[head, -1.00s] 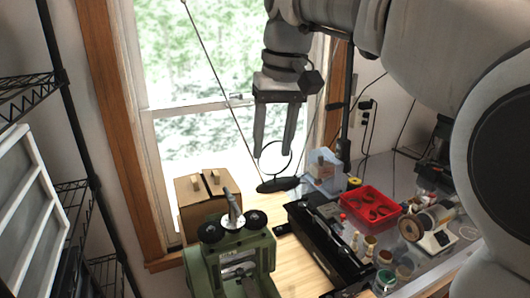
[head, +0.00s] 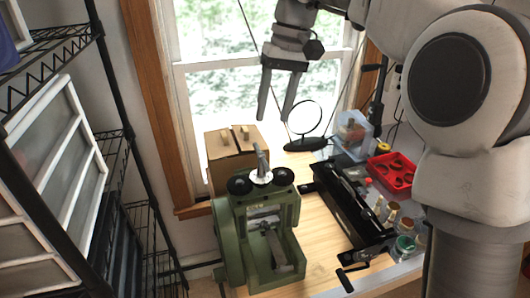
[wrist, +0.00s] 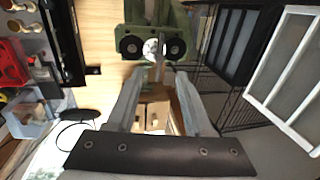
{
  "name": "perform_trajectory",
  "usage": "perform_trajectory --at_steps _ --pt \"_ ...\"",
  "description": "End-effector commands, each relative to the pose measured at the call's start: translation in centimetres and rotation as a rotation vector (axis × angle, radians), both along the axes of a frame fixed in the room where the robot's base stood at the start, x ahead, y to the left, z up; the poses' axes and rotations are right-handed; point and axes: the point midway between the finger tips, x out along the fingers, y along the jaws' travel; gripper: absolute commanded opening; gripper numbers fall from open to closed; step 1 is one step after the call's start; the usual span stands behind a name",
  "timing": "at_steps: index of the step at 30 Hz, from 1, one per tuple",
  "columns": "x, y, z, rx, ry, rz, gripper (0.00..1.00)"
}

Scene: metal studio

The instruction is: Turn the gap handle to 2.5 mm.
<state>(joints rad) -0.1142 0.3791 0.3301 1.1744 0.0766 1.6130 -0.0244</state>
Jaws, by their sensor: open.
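The green rolling mill (head: 229,248) stands on the wooden bench top. On its top are a white dial (head: 261,177), a grey upright gap handle (head: 259,157) and two black round knobs, one on each side. The dial's markings are too small to read. My gripper (head: 275,119) is open and empty, pointing down, above and slightly right of the handle in the head view, apart from it. In the wrist view my gripper (wrist: 158,76) has its two fingers spread, with the dial (wrist: 151,48) beyond the tips and the black knobs beside it.
A cardboard box (head: 222,147) stands behind the mill. A wire shelf rack (head: 120,150) stands at the left.

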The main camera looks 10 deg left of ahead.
Motion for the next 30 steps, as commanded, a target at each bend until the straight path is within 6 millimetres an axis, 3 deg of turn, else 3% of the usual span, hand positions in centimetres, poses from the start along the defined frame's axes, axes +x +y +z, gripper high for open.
perform_trajectory --at_steps 9,15,27,30 --pt "-0.7 1.1 -6.5 -0.001 0.002 0.000 0.52" --pt "-0.8 1.6 -9.0 -0.001 0.000 0.000 0.52" --pt "-0.9 1.7 -9.8 0.000 -0.001 0.000 0.52" --pt "-0.9 1.7 -9.8 0.000 -0.001 0.000 0.38"
